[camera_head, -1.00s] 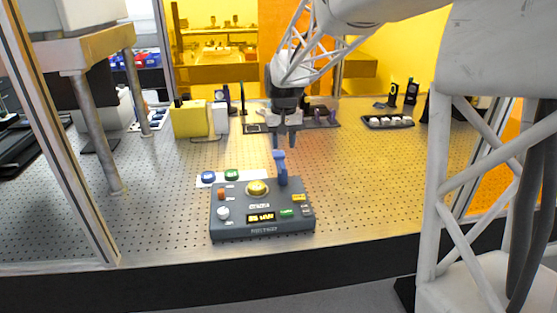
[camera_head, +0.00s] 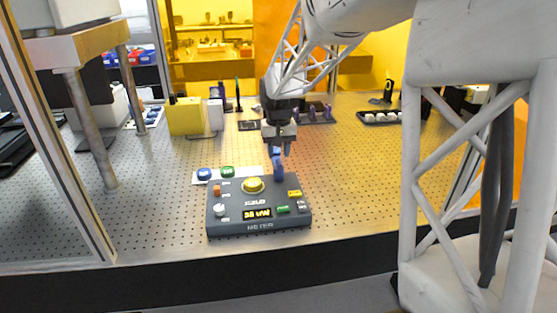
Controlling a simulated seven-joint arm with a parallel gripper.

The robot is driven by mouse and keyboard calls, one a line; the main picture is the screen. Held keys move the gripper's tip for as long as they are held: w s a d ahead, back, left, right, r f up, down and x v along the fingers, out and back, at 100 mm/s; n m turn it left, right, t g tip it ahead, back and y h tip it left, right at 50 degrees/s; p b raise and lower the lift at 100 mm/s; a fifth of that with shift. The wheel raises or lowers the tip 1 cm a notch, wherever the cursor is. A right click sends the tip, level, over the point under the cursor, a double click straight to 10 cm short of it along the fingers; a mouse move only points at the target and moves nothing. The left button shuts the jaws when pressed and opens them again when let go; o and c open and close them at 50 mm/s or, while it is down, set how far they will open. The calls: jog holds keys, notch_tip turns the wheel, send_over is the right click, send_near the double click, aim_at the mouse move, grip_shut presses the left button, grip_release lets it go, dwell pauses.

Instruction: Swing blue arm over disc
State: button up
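The blue arm (camera_head: 278,170) stands upright at the back right of the dark grey meter box (camera_head: 225,229). A round yellow disc (camera_head: 253,184) sits on top of the box, left of the blue arm. The arm is beside the disc, not over it. My gripper (camera_head: 279,149) points down at the top of the blue arm. Its fingers look spread, with the blue top between or just behind them. I cannot tell whether they touch it.
Blue (camera_head: 204,174) and green (camera_head: 227,172) round pieces lie on a white sheet behind the box. A yellow block (camera_head: 185,115) stands at the back left and a dark tray (camera_head: 385,118) at the back right. The perforated table right of the box is clear.

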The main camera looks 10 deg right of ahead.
aim_at(279, 162)
jog(key=shift+f, duration=1.65)
grip_shut()
